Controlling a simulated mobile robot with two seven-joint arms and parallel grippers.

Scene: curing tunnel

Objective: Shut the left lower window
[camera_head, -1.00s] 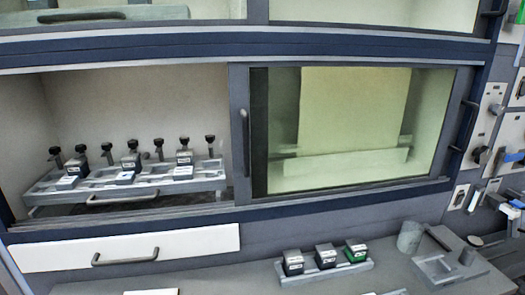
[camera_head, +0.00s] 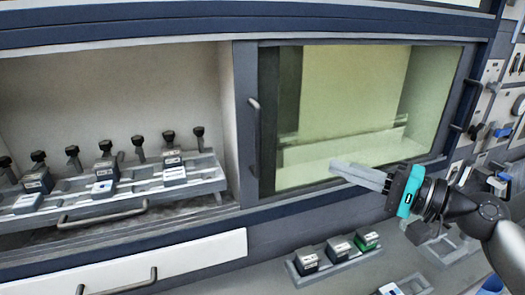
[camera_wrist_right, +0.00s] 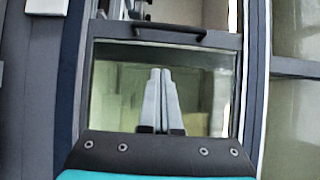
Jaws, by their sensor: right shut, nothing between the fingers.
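The lower window (camera_head: 360,105) is a greenish glass pane in a dark grey frame. It stands at the right, and the left half of the lower opening is uncovered. Its upright handle (camera_head: 253,105) is on the pane's left frame edge. A dark bar handle also shows across the top of the right wrist view (camera_wrist_right: 170,33), with glass below it. My right gripper (camera_head: 336,168) comes in from the right, shut and empty, its fingers pointing left in front of the pane's lower part. Its fingertips (camera_wrist_right: 160,73) appear short of the handle. My left gripper is not in view.
A grey rack (camera_head: 205,182) with several black-knobbed posts and small blocks stands in the open left half. A white drawer (camera_head: 205,252) with a bar handle is below. A small tray (camera_head: 345,258) of blocks sits on the bench (camera_head: 230,280) beneath the window.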

